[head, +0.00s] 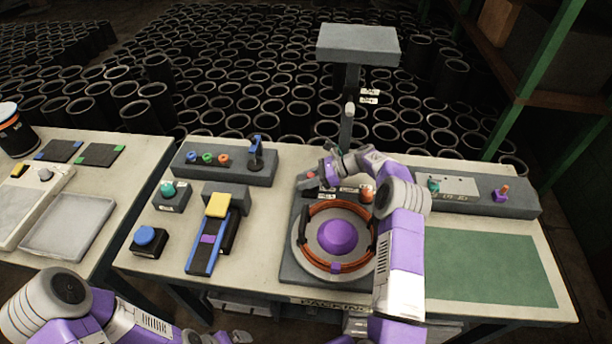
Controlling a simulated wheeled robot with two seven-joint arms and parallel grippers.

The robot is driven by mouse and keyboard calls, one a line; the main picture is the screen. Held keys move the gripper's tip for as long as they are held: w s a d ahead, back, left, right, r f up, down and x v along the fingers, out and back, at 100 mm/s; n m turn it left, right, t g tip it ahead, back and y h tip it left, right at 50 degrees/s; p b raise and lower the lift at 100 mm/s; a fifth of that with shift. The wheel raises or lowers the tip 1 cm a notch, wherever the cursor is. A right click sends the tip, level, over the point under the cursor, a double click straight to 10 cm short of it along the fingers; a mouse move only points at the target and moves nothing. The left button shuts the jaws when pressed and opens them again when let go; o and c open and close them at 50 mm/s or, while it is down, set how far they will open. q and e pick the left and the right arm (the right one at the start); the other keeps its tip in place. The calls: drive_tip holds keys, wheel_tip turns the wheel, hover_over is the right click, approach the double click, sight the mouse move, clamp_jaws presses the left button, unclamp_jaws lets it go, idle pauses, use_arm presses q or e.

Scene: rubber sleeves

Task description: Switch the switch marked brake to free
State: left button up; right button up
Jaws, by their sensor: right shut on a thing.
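A dark base (288,268) on the middle table carries a round turntable with a purple dome (338,236) and an orange cable coil (305,224) around it. Small white labels sit along the back of this base, too small to read. My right gripper (319,177) is over the back left of the base, shut on a small red-topped switch (310,175); its fingers hide most of it, so its setting cannot be told. An orange knob (367,195) stands at the back right of the base. My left gripper (228,337) is low at the bottom edge, partly out of frame.
A grey box with coloured buttons (226,170), a blue-railed slide (201,250) and a blue button box (148,241) stand to the left. A grey panel (470,199) and a green mat (490,268) lie to the right. A post with a grey head (358,45) rises behind.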

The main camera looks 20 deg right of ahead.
drive_tip(key=shift+s+a+f+n+t+h+b, duration=0.1)
drive_tip(key=shift+s+a+n+t+h+b, duration=0.1)
drive_tip(key=shift+s+n+t+h, duration=0.3)
drive_tip(key=shift+s+a+n+t+h+b, duration=0.15)
drive_tip(key=shift+n+t, duration=0.35)
drive_tip(key=shift+n, duration=0.3)
drive_tip(key=o, duration=1)
drive_tip(key=shift+c, duration=0.2)
drive_tip(key=v, duration=0.7)
drive_tip(key=shift+s+d+p, duration=0.15)
drive_tip(key=shift+d+p, duration=0.05)
drive_tip(key=shift+p, duration=0.15)
